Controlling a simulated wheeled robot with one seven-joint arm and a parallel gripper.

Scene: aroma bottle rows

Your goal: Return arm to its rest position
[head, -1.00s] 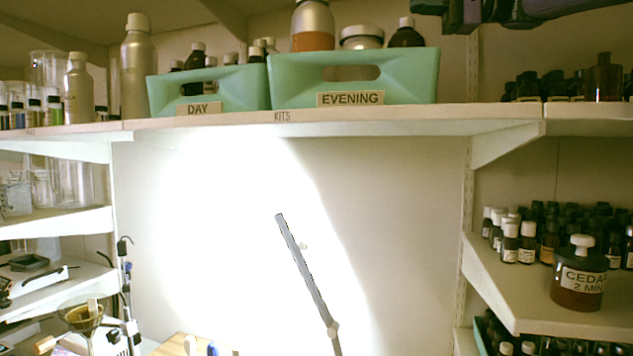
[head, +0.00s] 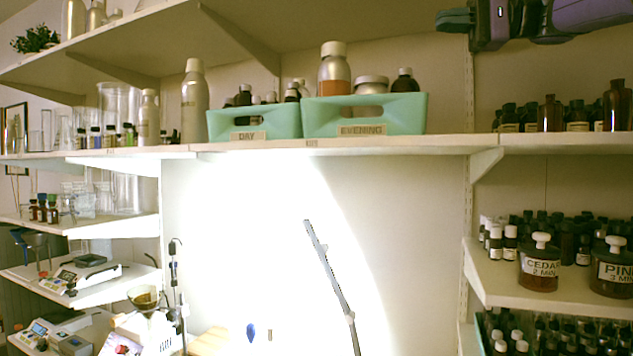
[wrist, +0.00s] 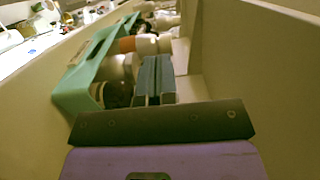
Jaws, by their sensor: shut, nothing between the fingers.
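My gripper (head: 455,20) is at the top right of the head view, high in front of the wall and to the right of the teal bins. In the wrist view its two dark fingers (wrist: 155,80) are together, with nothing held between them. The EVENING bin (head: 420,115) and the DAY bin (head: 225,126) stand on the long shelf (head: 400,146). A silver bottle with an orange band (head: 334,75), a silver jar and dark bottles show in the EVENING bin. The teal bin also shows in the wrist view (wrist: 75,95), left of the fingers.
A CEDAR jar (head: 539,262) and a PINE jar (head: 612,268) stand on the lower right shelf among several small bottles. Brown bottles (head: 551,115) line the upper right shelf. A bright lamp arm (head: 330,270) rises in the middle.

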